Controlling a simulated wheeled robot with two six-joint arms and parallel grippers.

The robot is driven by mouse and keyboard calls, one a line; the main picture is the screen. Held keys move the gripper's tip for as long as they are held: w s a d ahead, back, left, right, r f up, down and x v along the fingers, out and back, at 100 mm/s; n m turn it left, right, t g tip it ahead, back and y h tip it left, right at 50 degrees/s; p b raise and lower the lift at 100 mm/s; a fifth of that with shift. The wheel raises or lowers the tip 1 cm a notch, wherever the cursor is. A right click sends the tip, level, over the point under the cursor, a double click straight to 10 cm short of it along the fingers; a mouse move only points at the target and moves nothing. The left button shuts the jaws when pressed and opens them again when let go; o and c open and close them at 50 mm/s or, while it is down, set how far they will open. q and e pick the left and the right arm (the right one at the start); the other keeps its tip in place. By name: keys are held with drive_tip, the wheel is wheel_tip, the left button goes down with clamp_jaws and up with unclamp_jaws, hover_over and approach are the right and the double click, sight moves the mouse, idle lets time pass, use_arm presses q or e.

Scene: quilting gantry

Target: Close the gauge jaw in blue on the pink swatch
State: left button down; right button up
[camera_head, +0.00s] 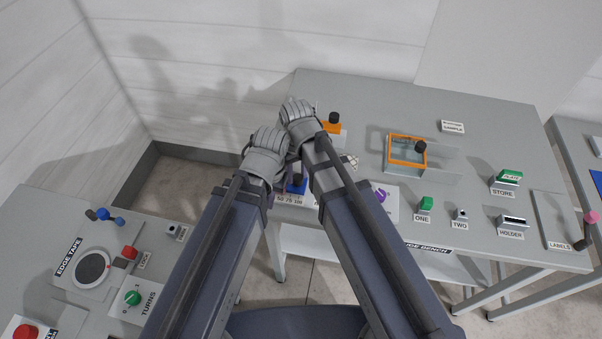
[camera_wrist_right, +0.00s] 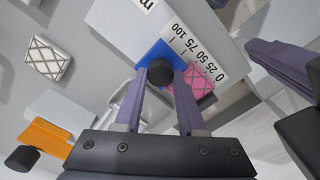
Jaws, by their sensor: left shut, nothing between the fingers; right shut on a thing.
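The blue gauge jaw (camera_wrist_right: 160,55) has a black knob (camera_wrist_right: 161,73) and lies beside a white scale marked 0 to 100. In the head view the blue jaw (camera_head: 297,186) shows just below the hands. The pink swatch (camera_wrist_right: 199,80) has a grid pattern and lies next to the jaw, partly behind a finger; I cannot tell whether they touch. My right gripper (camera_wrist_right: 160,78) is shut on the knob. My left gripper (camera_wrist_right: 262,58) is shut and empty, off to the right of the scale in the wrist view.
An orange block with a black knob (camera_wrist_right: 22,158) and a white patterned swatch (camera_wrist_right: 46,58) lie close by. In the head view an orange frame (camera_head: 408,150), a green block ONE (camera_head: 426,203) and a purple piece (camera_head: 381,195) stand to the right.

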sight(296, 177)
use_arm(q)
drive_tip(key=shift+a, duration=0.1)
use_arm(e)
drive_tip(key=o, duration=0.6)
use_arm(q)
drive_tip(key=shift+a, duration=0.15)
use_arm(e)
drive_tip(key=shift+o, duration=0.8)
drive_tip(key=shift+a, duration=0.2)
drive_tip(key=shift+o, duration=1.1)
drive_tip(key=shift+d, duration=0.1)
wheel_tip(296, 177, up, 8)
drive_tip(key=p, duration=0.8)
use_arm(q)
wheel_tip(296, 177, up, 8)
use_arm(e)
drive_tip(key=shift+f, duration=0.1)
use_arm(q)
drive_tip(key=shift+f, duration=0.15)
